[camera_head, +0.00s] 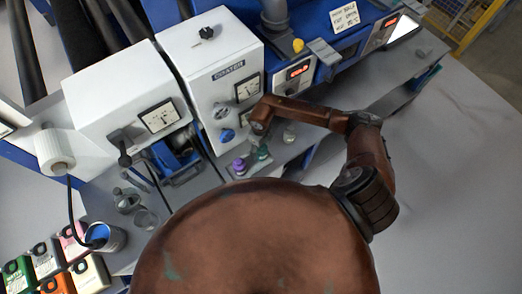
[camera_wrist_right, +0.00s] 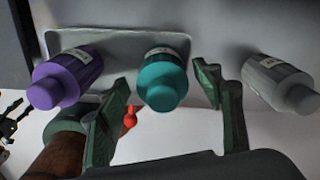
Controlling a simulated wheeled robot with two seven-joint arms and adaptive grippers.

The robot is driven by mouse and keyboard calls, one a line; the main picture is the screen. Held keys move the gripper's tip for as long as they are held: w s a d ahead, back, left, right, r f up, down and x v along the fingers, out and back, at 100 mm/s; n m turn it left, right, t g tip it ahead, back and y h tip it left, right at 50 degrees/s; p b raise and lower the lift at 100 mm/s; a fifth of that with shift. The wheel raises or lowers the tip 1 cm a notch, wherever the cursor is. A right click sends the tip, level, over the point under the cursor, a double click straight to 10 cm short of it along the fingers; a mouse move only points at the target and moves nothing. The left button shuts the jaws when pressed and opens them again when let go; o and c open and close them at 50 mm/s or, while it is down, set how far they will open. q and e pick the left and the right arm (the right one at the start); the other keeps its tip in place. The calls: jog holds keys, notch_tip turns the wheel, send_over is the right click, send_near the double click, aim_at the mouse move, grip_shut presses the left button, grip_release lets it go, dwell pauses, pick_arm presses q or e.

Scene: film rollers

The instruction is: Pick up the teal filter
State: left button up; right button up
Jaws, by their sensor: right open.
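The teal filter (camera_wrist_right: 162,80) is a ribbed bottle-like piece with a rounded knob end, in the middle of the right wrist view. It also shows in the head view (camera_head: 263,153), partly hidden by my right gripper (camera_head: 257,140). My right gripper (camera_wrist_right: 160,88) is open, its green fingers on either side of the teal filter with gaps visible in the wrist view. Whether the fingers reach its depth is hard to tell.
A purple filter (camera_wrist_right: 66,78) stands left of the teal one, a whitish filter (camera_wrist_right: 281,85) right of it. A grey tray (camera_wrist_right: 115,45) lies behind. White machine boxes (camera_head: 130,100) with gauges stand behind-left. Table at right is clear.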

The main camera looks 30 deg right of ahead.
aim_at(261, 151)
jog(key=shift+d+f+p, duration=0.15)
jog(key=shift+f+p, duration=0.15)
jog(key=shift+f, duration=1.3)
jog(key=c, duration=1.1)
